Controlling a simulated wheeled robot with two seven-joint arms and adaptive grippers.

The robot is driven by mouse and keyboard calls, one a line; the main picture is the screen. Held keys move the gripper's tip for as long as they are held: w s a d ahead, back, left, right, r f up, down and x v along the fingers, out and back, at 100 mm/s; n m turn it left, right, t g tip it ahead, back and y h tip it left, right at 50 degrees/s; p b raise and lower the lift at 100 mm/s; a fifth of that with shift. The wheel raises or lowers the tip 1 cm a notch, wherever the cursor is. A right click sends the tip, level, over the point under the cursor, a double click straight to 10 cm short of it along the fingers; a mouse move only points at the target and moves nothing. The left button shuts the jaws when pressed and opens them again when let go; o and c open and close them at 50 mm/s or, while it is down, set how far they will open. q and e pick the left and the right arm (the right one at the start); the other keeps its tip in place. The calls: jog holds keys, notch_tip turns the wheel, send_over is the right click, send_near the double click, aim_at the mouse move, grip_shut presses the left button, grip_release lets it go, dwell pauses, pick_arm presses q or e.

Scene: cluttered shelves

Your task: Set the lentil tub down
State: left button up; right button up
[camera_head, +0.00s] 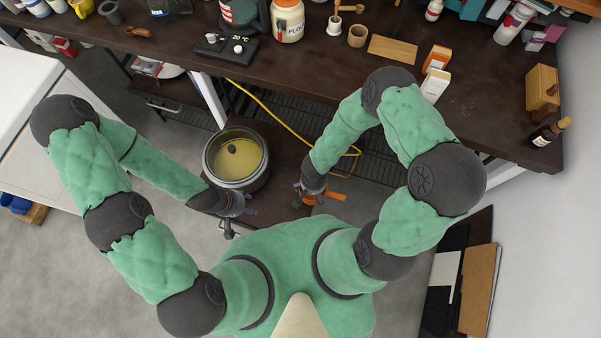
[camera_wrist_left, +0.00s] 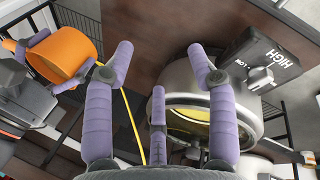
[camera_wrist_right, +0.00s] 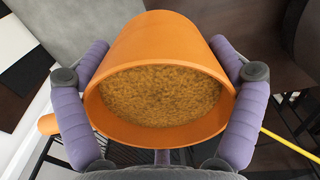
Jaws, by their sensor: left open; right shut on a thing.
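The lentil tub is an orange tub (camera_wrist_right: 160,50) filled with small brown lentils. It fills the middle of the right wrist view, and my right gripper (camera_wrist_right: 160,75) is shut on it with fingers on both sides. In the head view only parts of the orange tub (camera_head: 325,196) show past my right gripper (camera_head: 312,190). It also shows at upper left in the left wrist view (camera_wrist_left: 62,52). I cannot tell whether its base touches anything. My left gripper (camera_head: 238,207) is open and empty, close beside the slow cooker (camera_head: 263,178).
The slow cooker holds something yellow and has a HIGH/LOW dial (camera_wrist_left: 260,75). It stands on a low dark shelf (camera_head: 285,150) with bare room right of it. A yellow cable (camera_head: 290,128) crosses wire racks behind. The cluttered dark counter (camera_head: 300,62) lies beyond.

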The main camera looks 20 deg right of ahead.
jog(key=w, duration=0.1)
jog(key=w+f, duration=0.1)
jog(key=w+a+f, duration=0.1)
jog(key=shift+w, duration=0.25)
jog(key=w+f, duration=0.1)
jog(key=f, duration=0.1)
jog(key=w+a+f+b, duration=0.1)
jog(key=w+f, duration=0.1)
jog(key=shift+w+f, duration=0.1)
jog(key=shift+w, duration=0.1)
jog(key=shift+w+a+f+b, duration=0.1)
jog(key=shift+w+f+b, duration=0.4)
jog(key=shift+w+f, duration=0.2)
notch_tip(320, 180, down, 3)
jog(key=shift+b, duration=0.5)
jog(key=o, duration=1.2)
jog(key=shift+s+f, duration=0.1)
jog(key=shift+f, duration=0.05)
jog(key=shift+o, duration=0.3)
